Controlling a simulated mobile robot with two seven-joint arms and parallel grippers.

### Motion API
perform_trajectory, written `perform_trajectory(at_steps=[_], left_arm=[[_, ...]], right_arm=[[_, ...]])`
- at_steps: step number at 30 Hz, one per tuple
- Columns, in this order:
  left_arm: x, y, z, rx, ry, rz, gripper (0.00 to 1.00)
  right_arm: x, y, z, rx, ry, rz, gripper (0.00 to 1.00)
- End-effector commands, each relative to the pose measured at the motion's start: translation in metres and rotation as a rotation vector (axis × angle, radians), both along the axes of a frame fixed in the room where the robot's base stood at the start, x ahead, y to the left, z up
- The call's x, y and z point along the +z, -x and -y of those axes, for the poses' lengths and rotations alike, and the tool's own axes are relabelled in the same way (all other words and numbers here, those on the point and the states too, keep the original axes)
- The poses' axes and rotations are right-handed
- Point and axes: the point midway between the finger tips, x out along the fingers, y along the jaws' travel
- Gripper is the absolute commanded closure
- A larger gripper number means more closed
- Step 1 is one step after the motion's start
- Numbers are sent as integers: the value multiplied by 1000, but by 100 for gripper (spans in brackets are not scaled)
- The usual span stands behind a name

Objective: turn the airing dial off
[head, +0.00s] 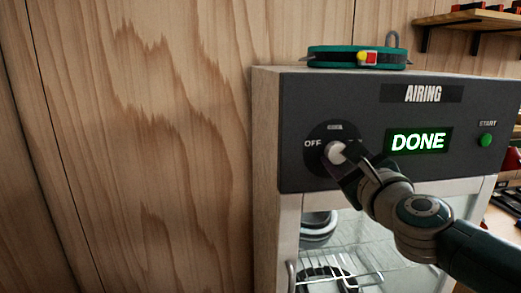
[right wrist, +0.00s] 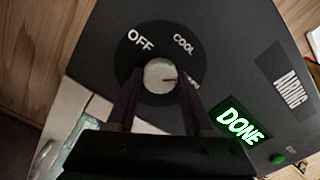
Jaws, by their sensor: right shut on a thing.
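The airing dial (head: 335,150) is a pale round knob on a black disc on the dark front panel of the airing cabinet (head: 300,110). In the right wrist view the knob (right wrist: 159,75) has a red pointer mark aimed right, at a label partly hidden by a finger. OFF is at upper left of the disc and COOL at the top. My right gripper (head: 344,160) is at the dial, its two fingers (right wrist: 160,90) shut on either side of the knob. My left gripper is not in view.
The display (head: 418,141) reads DONE in green. A green START button (head: 486,140) is at the panel's right. A teal strap coil (head: 355,57) with a red and yellow piece lies on top. Below is a glass door (head: 345,240) with racks inside. A wall shelf (head: 475,18) is at upper right.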

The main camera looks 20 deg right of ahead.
Motion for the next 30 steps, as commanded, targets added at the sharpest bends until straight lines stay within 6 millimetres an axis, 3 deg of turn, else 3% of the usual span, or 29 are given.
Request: perform_trajectory(at_steps=[30], left_arm=[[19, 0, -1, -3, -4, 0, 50]], right_arm=[[2, 0, 0, 0, 939, -224, 100]])
